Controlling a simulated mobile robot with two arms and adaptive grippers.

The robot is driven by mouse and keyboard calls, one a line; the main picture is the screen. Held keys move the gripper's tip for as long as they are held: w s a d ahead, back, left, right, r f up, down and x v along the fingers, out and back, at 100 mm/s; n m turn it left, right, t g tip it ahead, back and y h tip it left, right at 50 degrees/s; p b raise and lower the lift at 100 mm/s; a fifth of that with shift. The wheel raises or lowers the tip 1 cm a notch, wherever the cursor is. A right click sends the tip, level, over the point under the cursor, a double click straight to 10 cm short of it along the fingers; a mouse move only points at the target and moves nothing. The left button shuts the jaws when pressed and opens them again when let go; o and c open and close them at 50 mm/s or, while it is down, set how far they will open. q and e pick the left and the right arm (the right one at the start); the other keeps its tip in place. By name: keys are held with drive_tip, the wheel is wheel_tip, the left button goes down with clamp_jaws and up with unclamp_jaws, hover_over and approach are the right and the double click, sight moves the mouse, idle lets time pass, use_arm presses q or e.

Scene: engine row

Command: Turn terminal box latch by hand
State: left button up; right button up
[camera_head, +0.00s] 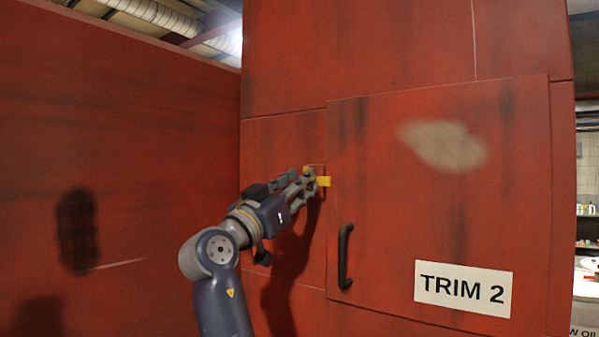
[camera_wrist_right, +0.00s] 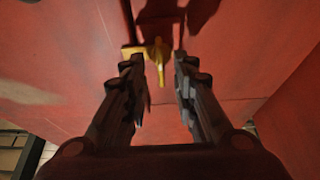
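The terminal box is a red cabinet whose door (camera_head: 395,215) lies flat in its front and looks closed. A small yellow latch (camera_head: 324,181) sits at the door's left edge, above the handle. My left gripper is not in view.
A black handle (camera_head: 345,257) stands out from the door below the latch. A white label (camera_head: 463,289) reads TRIM 2. A red wall (camera_head: 150,150) rises close on the left. Shelves with small items (camera_head: 587,210) show past the cabinet's right edge.

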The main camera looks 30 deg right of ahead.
drive_tip(key=shift+w+d, duration=0.25)
drive_tip(key=shift+d, duration=0.1)
drive_tip(key=shift+r, duration=0.1)
clamp_jaws()
